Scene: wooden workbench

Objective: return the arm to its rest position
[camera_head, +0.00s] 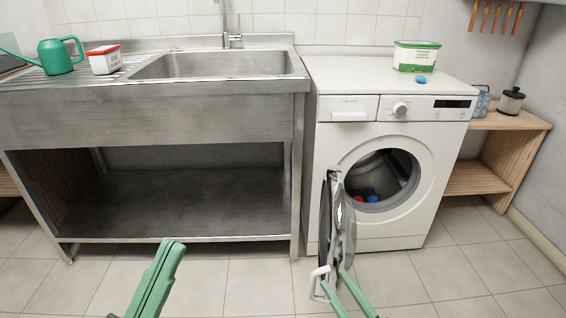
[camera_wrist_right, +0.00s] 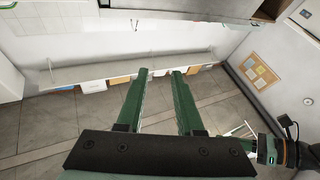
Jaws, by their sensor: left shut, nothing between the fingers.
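My left gripper (camera_head: 172,243) is at the bottom of the head view, left of centre, in front of the sink bench. Its green fingers are together and hold nothing. My right gripper (camera_head: 333,277) is at the bottom, right of centre, near the lower edge of the open washer door (camera_head: 338,215). Its two green fingers are apart. In the right wrist view the right gripper (camera_wrist_right: 160,72) also shows a clear gap with nothing in it. I cannot tell from the head view whether the right fingers touch the door.
The white washing machine (camera_head: 337,133) has coloured items (camera_head: 369,194) in its drum. The steel sink bench (camera_head: 150,118) stands left, a wooden shelf (camera_head: 510,122) right. A white curved handle (camera_head: 314,283) shows by the right gripper. Tiled floor (camera_head: 250,290) between the grippers is clear.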

